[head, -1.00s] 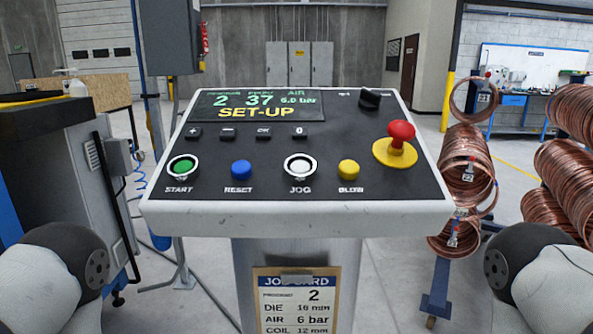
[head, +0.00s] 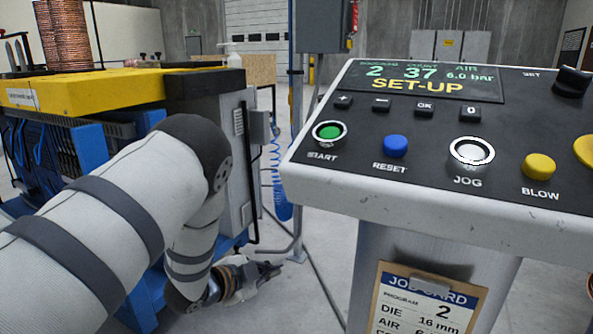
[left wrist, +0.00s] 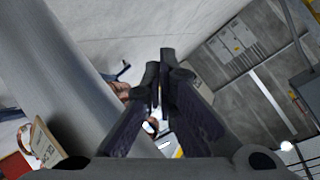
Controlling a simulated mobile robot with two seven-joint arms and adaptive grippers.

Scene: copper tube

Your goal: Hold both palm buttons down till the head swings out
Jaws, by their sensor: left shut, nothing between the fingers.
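The control console (head: 440,200) stands at the right of the head view. Its screen (head: 420,80) reads SET-UP, program 2, count 37 and air 6.0 bar. A green START button (head: 329,131) and a white JOG button (head: 471,151) each sit in a pale ring; nothing touches them. I cannot tell from the labels which are the palm buttons. My left gripper (head: 268,271) is low, left of the console's pedestal and below the panel. In the left wrist view its fingers (left wrist: 163,75) are together, with nothing between them. My right gripper is out of view.
A blue RESET button (head: 395,146) and a yellow BLOW button (head: 538,167) share the panel. A machine with a yellow top (head: 85,88) and blue frame stands at left, close to my left arm. A job card (head: 425,305) hangs on the pedestal.

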